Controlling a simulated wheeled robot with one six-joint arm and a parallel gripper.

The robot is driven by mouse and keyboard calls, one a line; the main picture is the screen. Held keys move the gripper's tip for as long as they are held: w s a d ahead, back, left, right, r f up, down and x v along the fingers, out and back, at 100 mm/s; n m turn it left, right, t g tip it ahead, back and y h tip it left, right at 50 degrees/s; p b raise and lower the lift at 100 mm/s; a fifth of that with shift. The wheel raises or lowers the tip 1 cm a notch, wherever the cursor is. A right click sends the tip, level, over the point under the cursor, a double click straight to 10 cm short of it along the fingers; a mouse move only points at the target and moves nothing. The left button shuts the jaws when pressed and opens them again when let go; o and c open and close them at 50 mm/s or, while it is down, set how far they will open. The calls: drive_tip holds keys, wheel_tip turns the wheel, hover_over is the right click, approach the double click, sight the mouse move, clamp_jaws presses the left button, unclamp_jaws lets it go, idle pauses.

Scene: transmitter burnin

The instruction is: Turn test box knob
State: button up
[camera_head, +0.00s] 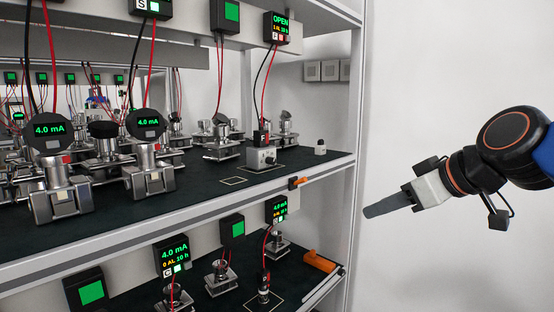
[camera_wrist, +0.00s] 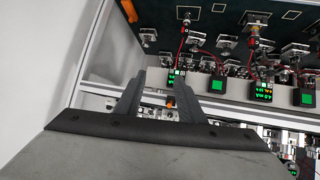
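My gripper (camera_head: 370,212) is in front of the shelf, right of the corner post and well apart from the box. In the wrist view its two dark fingers (camera_wrist: 160,80) stand apart with nothing held between them. I cannot make out the test box for sure in the wrist view.
A display reading OPEN (camera_head: 281,28) hangs above the box. Transmitters with 4.0 mA displays (camera_head: 148,123) crowd the upper shelf's left. The post (camera_head: 352,130) and the shelf's front edge (camera_head: 180,220) lie between my gripper and the box. An orange handle (camera_head: 319,262) sits on the lower shelf.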

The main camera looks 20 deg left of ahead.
drive_tip(key=w+a+r+n+y, duration=0.4)
drive_tip(key=a+r, duration=0.8)
drive_tip(key=a, duration=0.1)
approach(273, 159)
drive_tip(key=x, duration=0.8)
drive_tip(key=shift+c, duration=0.6)
clamp_jaws()
